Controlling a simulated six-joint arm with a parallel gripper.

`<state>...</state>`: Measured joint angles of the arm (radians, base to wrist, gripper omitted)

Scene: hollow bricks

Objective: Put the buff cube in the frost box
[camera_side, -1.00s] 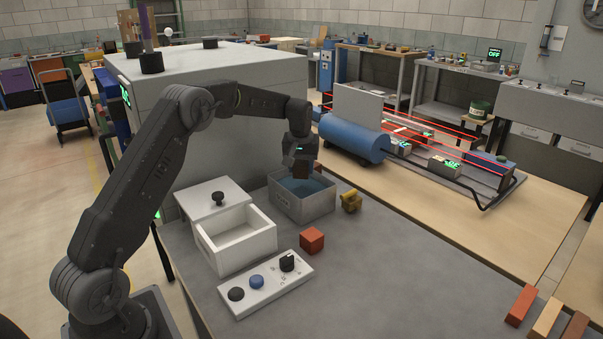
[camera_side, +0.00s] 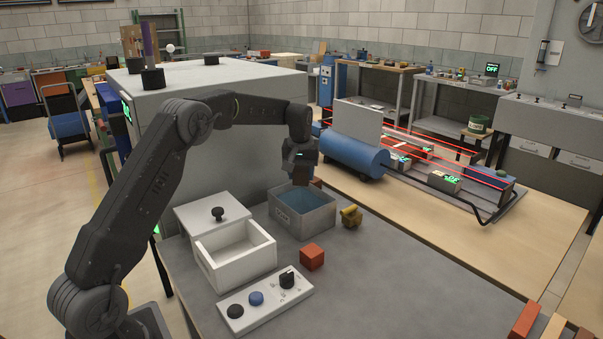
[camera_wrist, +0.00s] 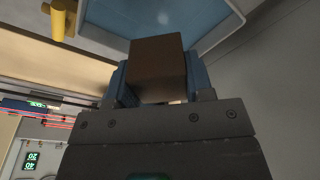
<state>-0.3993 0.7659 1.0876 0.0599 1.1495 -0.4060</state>
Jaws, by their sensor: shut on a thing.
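My gripper (camera_wrist: 158,80) is shut on a brown cube (camera_wrist: 158,66), held between its blue fingers. Its shaded faces look dark brown, so I cannot tell if it is the buff one. In the side view the held cube (camera_side: 301,173) hangs above the back of a grey box with a blue inside (camera_side: 316,221). A pale white box (camera_side: 238,266), the likeliest frost box, stands open and empty-looking to the left of it. A white lid-like slab with a black knob (camera_side: 199,219) sits at its back.
A panel with knobs (camera_side: 263,299) lies in front.

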